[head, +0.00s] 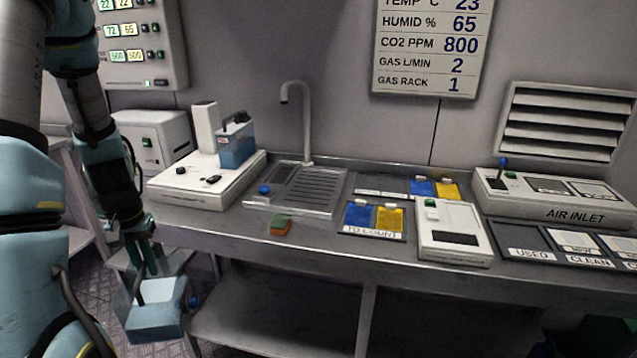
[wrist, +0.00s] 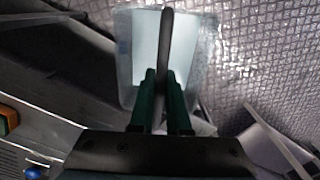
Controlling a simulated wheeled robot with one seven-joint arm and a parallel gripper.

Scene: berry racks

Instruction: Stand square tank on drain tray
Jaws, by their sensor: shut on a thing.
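My gripper (head: 142,258) hangs low at the left in the head view, in front of the bench and below its top. It is shut on the dark handle of a pale blue, box-shaped tank (head: 156,322), which looks tilted and has a blue knob on its right side. In the wrist view my green fingers (wrist: 162,84) close around the handle, and the tank (wrist: 143,45) shows beyond them. The drain tray (head: 328,191), ribbed metal with a blue knob at its left, lies on the bench below the tap. Its top looks empty.
A second blue tank (head: 238,150) stands on a white unit (head: 166,186) left of the drain tray. A green-orange sponge (head: 281,224) lies near the bench's front edge. Blue and yellow cards (head: 374,218) and a white device (head: 455,233) are to the right. A lower shelf (head: 275,325) is under the bench.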

